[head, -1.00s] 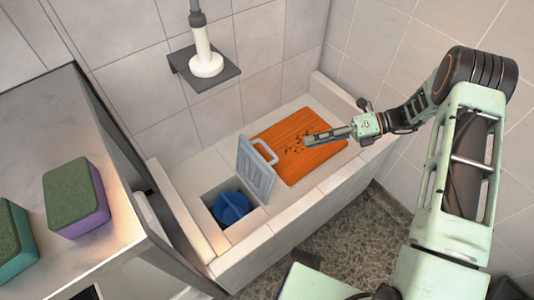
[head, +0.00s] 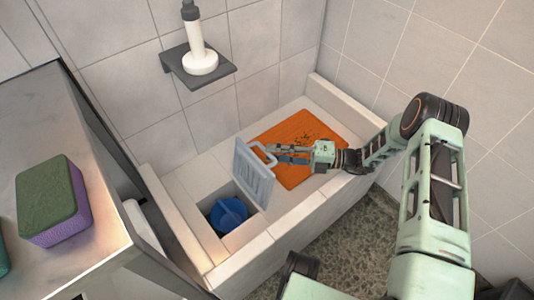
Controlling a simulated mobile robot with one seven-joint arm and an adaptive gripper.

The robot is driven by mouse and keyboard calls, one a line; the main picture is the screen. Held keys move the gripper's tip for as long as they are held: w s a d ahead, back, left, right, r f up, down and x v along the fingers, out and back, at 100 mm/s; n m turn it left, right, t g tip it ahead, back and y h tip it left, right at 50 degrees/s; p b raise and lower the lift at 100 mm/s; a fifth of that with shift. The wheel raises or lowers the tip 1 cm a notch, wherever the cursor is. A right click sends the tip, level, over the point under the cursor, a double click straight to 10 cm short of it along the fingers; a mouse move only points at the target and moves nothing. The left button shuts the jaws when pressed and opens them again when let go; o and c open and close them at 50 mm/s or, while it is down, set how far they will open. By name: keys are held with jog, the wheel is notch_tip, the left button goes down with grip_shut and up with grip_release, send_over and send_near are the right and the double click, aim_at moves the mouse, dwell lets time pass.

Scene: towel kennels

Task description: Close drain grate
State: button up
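The drain grate (head: 254,182) is a light grey slatted panel with a pale loop handle (head: 263,152). It stands raised, close to upright, at the right edge of the square drain opening (head: 215,200). A blue round thing (head: 229,214) lies down in the opening. My gripper (head: 272,153) is at the right of the raised grate, its fingertips by the handle. Whether they touch the handle is unclear. The fingers are small in view, and I cannot tell how far apart they are.
An orange board (head: 300,139) with dark crumbs lies in the tiled basin right of the grate. The basin has a raised tiled rim (head: 300,222). A wall shelf (head: 222,72) holds a white cylinder (head: 199,55). A counter (head: 100,215) with sponges (head: 52,205) is at left.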

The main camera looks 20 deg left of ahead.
jog(key=shift+x, duration=1.35)
jog(key=shift+c, duration=0.5)
grip_shut()
